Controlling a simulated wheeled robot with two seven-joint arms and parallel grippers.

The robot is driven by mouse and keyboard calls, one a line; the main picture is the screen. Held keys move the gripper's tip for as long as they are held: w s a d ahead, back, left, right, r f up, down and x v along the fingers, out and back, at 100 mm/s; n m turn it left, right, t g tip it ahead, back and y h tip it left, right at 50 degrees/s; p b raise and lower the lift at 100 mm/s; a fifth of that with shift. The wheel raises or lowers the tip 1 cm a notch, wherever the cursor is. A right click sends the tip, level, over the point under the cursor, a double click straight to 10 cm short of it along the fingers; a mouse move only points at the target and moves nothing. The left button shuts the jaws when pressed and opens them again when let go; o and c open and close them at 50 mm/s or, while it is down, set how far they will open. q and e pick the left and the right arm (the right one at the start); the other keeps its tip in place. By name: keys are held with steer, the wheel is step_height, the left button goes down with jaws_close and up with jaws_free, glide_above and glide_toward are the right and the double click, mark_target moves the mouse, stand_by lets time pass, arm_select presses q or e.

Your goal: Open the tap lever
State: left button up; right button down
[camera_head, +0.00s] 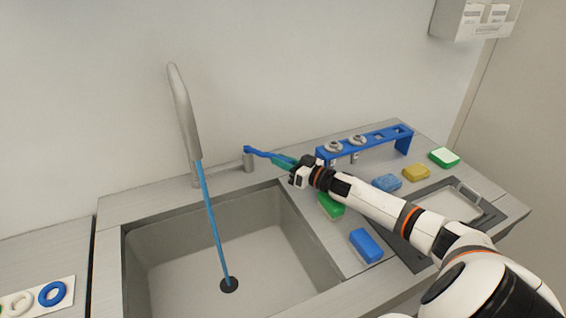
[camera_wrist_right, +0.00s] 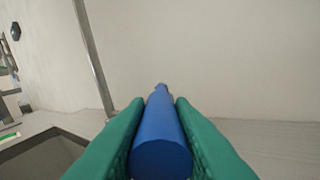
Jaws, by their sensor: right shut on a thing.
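The tap (camera_head: 184,110) stands behind the sink, with a blue stream of water (camera_head: 213,225) running from its spout down to the drain. The blue tap lever (camera_head: 262,152) sticks out to the right from a short grey post (camera_head: 248,161) beside the tap. My right gripper (camera_head: 284,162) is at the lever's free end. In the right wrist view its green fingers (camera_wrist_right: 160,125) are shut on the blue lever (camera_wrist_right: 160,148), one on each side. My left gripper is in neither view.
The sink basin (camera_head: 180,270) lies left of my right arm. A blue rack (camera_head: 375,145) with round pieces stands behind the arm. Sponges, including a blue one (camera_head: 366,245) and a green one (camera_head: 444,157), lie on the counter. A grey tray (camera_head: 450,205) sits at right.

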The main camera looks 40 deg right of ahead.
steer(key=c, duration=1.3)
jaws_free()
steer(key=shift+a, duration=0.1)
steer(key=shift+o, duration=0.2)
steer(key=shift+s, duration=0.1)
steer(key=v, duration=1)
steer(key=shift+s+f, duration=0.1)
steer(key=shift+s, duration=0.25)
steer(key=shift+s+d, duration=0.3)
steer(key=shift+s, duration=0.2)
